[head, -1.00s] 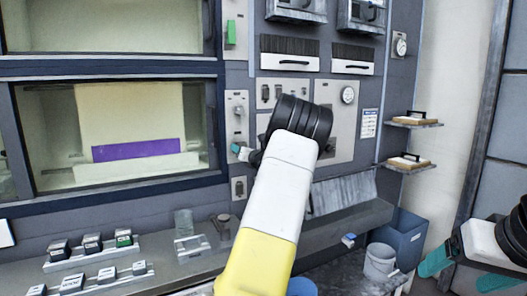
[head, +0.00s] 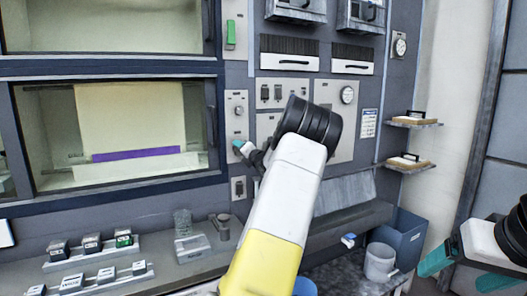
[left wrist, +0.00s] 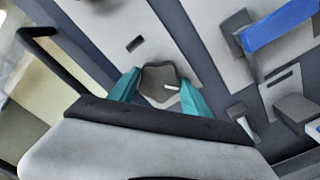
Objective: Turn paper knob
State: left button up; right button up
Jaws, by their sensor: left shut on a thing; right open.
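The knob (left wrist: 158,76) is a dark, lobed turning knob with a small white mark, on a pale panel in the left wrist view. My left gripper (left wrist: 160,88) has its teal fingers on either side of it and is shut on it. In the head view my left gripper (head: 240,147) is at the narrow control panel (head: 237,108) beside the lower window, and hides the knob there. Behind that window hangs a beige sheet (head: 132,115) above a thin purple band (head: 136,154). My right gripper (head: 465,268) is open and empty at the lower right.
A ledge below carries several small labelled blocks (head: 91,244) and a clear holder (head: 190,240). Two small shelves (head: 410,163) and a blue bin (head: 402,238) stand farther right.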

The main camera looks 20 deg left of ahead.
pick_arm(q)
jog(key=shift+f, duration=0.1)
jog(key=o, duration=1.4)
jog(key=v, duration=0.8)
